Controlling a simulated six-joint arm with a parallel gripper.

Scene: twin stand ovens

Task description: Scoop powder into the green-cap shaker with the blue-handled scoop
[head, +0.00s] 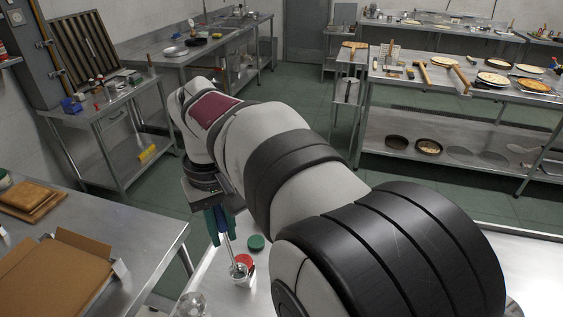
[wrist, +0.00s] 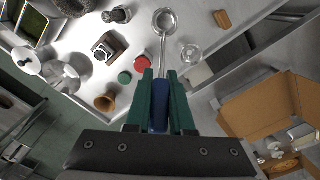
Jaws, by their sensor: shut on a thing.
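My gripper (wrist: 160,75) is shut on the blue handle (wrist: 160,105) of the scoop, between its green fingers. The scoop's metal bowl (wrist: 165,20) points away from the gripper in the wrist view; in the head view the scoop (head: 229,246) hangs steeply down towards the steel table. I cannot tell whether the bowl holds powder. A green cap (wrist: 125,77) lies left of the scoop, also in the head view (head: 255,243). A red lid (wrist: 142,63) lies next to it. A clear glass vessel (wrist: 191,54) stands right of the scoop; its contents are unclear.
In the wrist view a dark square item (wrist: 105,46), a wooden cone-shaped piece (wrist: 105,103) and a dark grinder-like item (wrist: 118,15) are on the left. A small wooden block (wrist: 222,18) is at upper right. An open cardboard box (wrist: 262,110) is at right.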

